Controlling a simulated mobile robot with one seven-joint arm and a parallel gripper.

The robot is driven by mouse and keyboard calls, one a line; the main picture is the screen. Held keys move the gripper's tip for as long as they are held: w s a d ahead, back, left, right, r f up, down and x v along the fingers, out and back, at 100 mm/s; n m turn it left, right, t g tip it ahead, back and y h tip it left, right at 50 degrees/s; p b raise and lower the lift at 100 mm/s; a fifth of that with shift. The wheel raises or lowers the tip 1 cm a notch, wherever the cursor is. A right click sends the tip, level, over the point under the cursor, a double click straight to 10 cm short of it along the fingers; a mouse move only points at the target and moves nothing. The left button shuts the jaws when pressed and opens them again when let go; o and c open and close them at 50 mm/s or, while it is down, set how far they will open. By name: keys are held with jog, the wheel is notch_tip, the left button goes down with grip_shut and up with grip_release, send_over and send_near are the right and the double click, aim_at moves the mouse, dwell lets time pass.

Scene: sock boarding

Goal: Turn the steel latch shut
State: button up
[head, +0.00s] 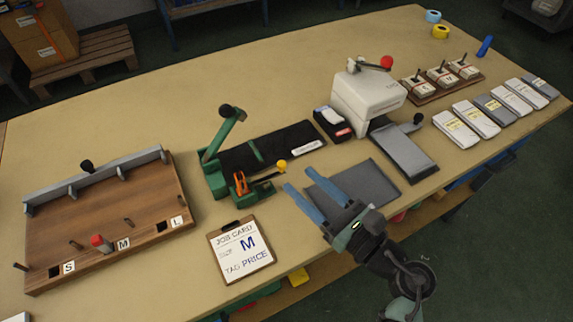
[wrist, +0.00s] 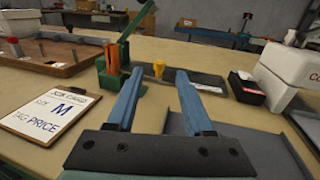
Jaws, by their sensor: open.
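A green clamp fixture (head: 216,180) stands mid-table, with a tall lever ending in a black knob. Beside its orange part (head: 239,183), a thin dark arm (head: 266,177) ends in a yellow knob (head: 282,166); this arm may be the steel latch, but I cannot tell for sure. My gripper (head: 299,180) has its two blue fingers apart, with nothing between them, just to the right of the yellow knob in the head view. In the wrist view the yellow knob (wrist: 159,68) shows between the fingertips (wrist: 161,73), beyond them. No contact is visible.
A job card (head: 241,250) reading M lies left of my gripper. A dark grey pad (head: 372,187) lies by my fingers. A white press (head: 366,100) stands behind right. A wooden sizing board (head: 130,215) with grey back rail is left. Several packets (head: 455,128) lie right.

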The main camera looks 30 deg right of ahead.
jog(key=shift+v, duration=1.55)
